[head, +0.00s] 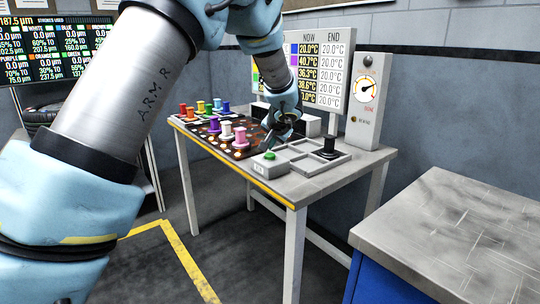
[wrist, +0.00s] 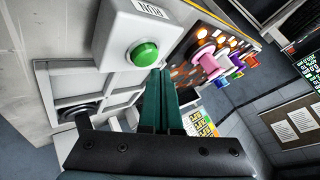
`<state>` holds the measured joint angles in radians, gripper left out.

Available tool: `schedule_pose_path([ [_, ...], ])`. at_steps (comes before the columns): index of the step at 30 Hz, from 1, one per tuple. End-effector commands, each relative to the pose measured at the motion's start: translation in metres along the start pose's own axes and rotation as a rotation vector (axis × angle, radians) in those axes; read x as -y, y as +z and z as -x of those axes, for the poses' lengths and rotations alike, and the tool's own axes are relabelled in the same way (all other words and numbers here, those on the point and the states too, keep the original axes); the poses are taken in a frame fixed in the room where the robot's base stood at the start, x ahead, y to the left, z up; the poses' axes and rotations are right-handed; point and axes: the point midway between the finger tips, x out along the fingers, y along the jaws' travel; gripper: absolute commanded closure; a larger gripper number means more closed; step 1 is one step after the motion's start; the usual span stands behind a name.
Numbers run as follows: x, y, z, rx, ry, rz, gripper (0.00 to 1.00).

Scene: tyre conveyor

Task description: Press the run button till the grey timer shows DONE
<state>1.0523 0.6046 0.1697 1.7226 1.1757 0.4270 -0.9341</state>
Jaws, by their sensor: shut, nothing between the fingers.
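The run button is a green dome (head: 269,155) on a light grey box at the table's front edge. In the wrist view the green button (wrist: 145,54) sits on the box marked RUN (wrist: 118,30). My gripper (head: 271,143) is shut and empty, its dark fingers pointing down close by the button. In the wrist view the gripper tips (wrist: 160,72) are just beside the button; I cannot tell whether they touch it. The grey timer (head: 365,105) stands at the table's right back, with a round dial, a pointer and a small lamp over a label too small to read surely.
Several coloured spools (head: 225,128) stand on a dark heated plate left of the button. A grey tray with square compartments (head: 325,163) lies right of it. A board (head: 322,75) lists NOW and END temperatures. A separate grey bench (head: 460,235) is at the front right.

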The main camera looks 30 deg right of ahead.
Motion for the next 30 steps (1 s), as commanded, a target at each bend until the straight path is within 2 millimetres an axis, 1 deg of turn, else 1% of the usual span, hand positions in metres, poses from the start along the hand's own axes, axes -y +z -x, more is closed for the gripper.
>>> schedule_pose_path([
  [13, -0.0001, 0.0001, -0.0001, 0.0, 0.0, 0.0, 1.0],
  [24, -0.0045, 0.0045, -0.0063, 0.0, 0.0, 0.0, 1.0],
  [30, -0.0042, 0.0043, -0.0059, 0.0, 0.0, 0.0, 1.0],
])
